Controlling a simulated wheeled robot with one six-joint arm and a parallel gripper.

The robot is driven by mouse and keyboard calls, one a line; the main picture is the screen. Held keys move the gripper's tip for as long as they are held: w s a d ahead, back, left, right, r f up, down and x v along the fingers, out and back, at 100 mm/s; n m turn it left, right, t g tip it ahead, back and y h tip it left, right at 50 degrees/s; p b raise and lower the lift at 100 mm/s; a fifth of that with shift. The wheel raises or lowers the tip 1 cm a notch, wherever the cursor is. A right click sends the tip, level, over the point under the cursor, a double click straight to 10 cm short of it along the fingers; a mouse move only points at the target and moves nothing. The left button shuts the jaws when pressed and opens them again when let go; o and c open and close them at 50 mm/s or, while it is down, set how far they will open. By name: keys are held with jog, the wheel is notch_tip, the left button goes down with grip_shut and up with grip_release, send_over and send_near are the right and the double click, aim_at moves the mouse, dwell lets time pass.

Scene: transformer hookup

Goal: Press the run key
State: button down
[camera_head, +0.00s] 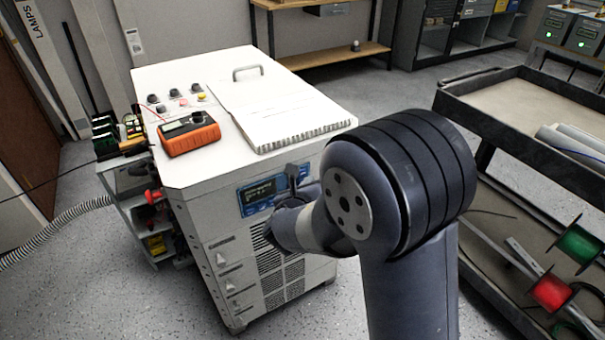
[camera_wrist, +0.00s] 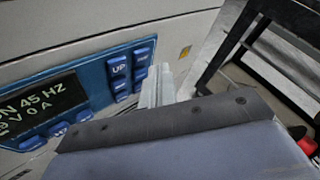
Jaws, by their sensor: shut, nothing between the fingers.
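The blue control panel (camera_head: 262,193) is on the front of the white cabinet. The other labels are too small or cut off, so I cannot tell which is the run key. My gripper (camera_wrist: 160,72) is shut and empty, its tips at the right edge of the keys. I cannot tell whether they touch. In the head view my arm hides the panel's right part.
A dark cart (camera_head: 545,150) with cable spools stands close on the right. A grey hose (camera_head: 55,230) runs along the floor at left.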

jog(key=shift+s+d+b, duration=0.3)
jog(key=shift+s+d, duration=0.4)
jog(key=shift+s, duration=0.3)
jog(key=shift+s+d+b, duration=0.25)
jog(key=shift+s+d, duration=0.45)
jog(key=shift+s, duration=0.3)
